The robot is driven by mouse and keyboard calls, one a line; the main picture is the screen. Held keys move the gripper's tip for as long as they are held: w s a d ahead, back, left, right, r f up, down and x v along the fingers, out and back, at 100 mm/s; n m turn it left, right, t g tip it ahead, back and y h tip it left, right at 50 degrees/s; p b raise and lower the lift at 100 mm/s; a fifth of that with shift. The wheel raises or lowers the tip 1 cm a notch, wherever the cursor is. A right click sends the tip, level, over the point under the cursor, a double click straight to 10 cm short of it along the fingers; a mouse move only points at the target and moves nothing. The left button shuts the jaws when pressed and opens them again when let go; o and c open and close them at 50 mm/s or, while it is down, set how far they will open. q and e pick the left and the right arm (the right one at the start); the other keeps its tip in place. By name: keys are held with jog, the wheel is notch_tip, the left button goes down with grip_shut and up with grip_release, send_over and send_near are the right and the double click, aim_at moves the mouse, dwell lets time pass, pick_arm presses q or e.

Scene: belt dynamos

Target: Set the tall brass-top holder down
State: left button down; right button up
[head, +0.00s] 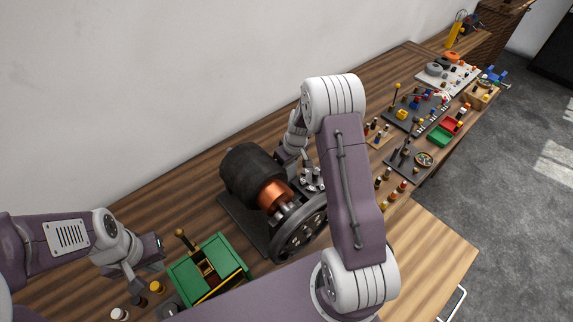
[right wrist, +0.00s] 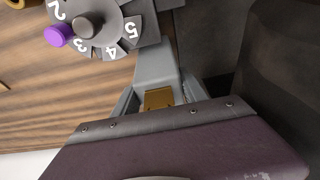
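In the right wrist view a grey holder with a brass top (right wrist: 158,97) sits between the grey fingers of my right gripper (right wrist: 160,100), which look shut on it. The holder's grey body reaches up toward a grey dial with white numbers (right wrist: 108,38) and a purple knob (right wrist: 57,36). I cannot tell whether its far end touches anything. In the head view my right arm hides the holder and the right fingertips. My left gripper (head: 142,268) hangs beside the green box (head: 222,262); its finger gap is unclear and nothing shows held in it.
The dynamo, with a black drum (head: 250,170), copper armature (head: 273,194) and dark wheel (head: 300,232), stands mid-bench. Several small coloured-top parts (head: 390,185) lie to its right. Boards with parts and red and green trays (head: 442,132) lie farther along. The wall bounds the bench's back.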

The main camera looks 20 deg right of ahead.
jog(key=o, duration=0.4)
jog(key=v, duration=1.2)
jog(key=shift+s+r+b, duration=0.15)
jog(key=shift+b, duration=0.25)
jog(key=shift+o, duration=0.2)
